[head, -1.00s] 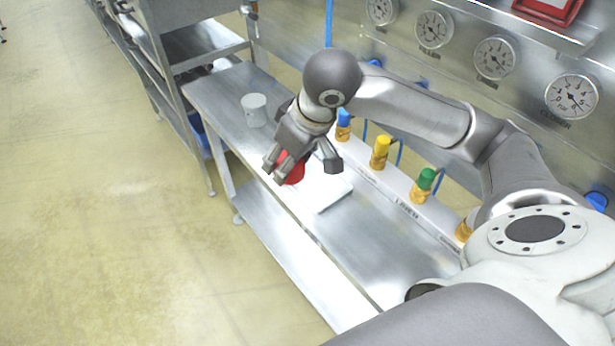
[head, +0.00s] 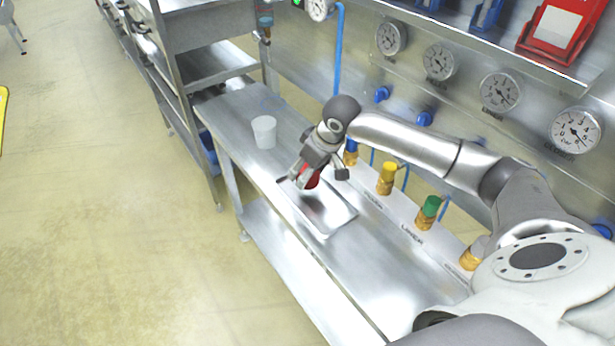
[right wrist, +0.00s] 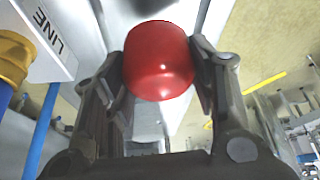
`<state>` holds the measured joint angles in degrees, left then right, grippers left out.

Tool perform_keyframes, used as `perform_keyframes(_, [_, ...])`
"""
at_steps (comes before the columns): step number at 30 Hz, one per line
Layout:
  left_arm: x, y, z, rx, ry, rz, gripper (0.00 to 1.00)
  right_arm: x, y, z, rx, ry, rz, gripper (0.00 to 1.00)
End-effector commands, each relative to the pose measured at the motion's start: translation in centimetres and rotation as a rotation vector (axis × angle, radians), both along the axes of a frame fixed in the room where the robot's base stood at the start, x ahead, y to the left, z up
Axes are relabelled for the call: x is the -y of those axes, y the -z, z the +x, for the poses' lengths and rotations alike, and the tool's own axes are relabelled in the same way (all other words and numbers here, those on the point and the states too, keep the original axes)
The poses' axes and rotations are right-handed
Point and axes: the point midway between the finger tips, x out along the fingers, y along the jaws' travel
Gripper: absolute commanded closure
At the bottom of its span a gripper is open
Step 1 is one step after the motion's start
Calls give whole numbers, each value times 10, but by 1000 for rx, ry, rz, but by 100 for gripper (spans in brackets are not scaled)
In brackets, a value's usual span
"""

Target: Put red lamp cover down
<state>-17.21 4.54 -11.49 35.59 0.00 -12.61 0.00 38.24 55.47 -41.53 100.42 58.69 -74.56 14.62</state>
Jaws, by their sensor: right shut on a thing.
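My right gripper (head: 313,180) is shut on the red lamp cover (head: 312,178). The right wrist view shows the smooth red cover (right wrist: 159,61) between the two dark fingers of my right gripper (right wrist: 160,75). In the head view the cover is partly hidden by the fingers. It is at the far end of a shallow metal tray (head: 328,222) on the steel bench. I cannot tell whether it touches the tray. My left gripper is not in view.
A white cup (head: 264,132) stands on the bench (head: 235,115) beyond the gripper. Blue, yellow (head: 387,176) and green (head: 430,207) capped valves line the wall side. A metal rack (head: 205,75) stands at the far end. The near bench is clear.

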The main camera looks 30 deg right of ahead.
Motion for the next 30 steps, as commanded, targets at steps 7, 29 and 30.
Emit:
perform_keyframes(7, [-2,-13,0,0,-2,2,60,2,30,2,-3,0,-1,72])
perform_keyframes(29, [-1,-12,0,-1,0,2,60,2,37,2,-2,-1,-2,26])
perform_keyframes(30, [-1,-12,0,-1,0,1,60,2,37,2,-2,-1,-2,26])
